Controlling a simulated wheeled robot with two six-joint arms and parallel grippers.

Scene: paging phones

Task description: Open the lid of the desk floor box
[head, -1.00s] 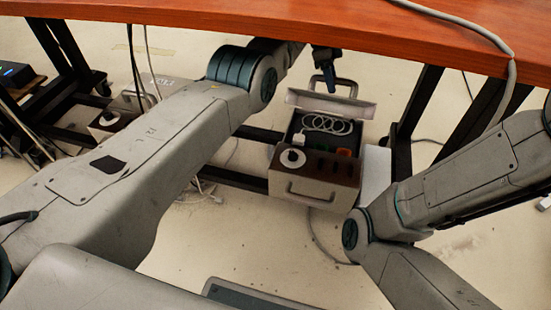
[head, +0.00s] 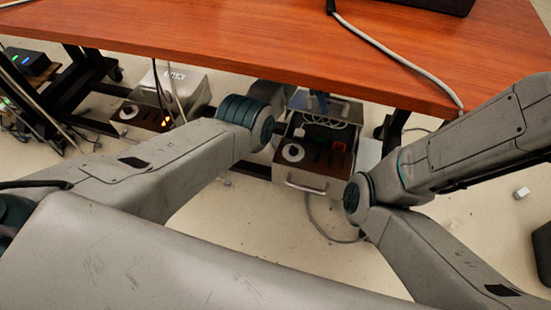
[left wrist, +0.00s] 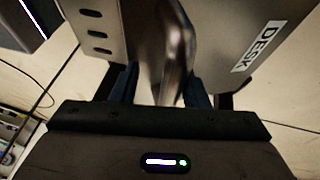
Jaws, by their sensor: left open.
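The desk floor box (head: 330,186) stands on the floor under the desk, its inside in plain sight. Its grey lid (head: 348,110) stands raised at the back; in the left wrist view the lid (left wrist: 225,45) carries a DESK label. My left gripper (head: 318,104) is at the raised lid. In the left wrist view its fingers (left wrist: 160,90) are open, one on each side of the lid's blurred metal handle (left wrist: 178,50). Contact with the handle cannot be told. My right arm comes in from the right; its gripper is out of view.
The wooden desk top (head: 260,50) overhangs the box. A similar box (head: 180,83) stands to the left, with cables over it. A black device (head: 28,62) is at far left. Dark desk frame bars (head: 90,122) run low beside the box.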

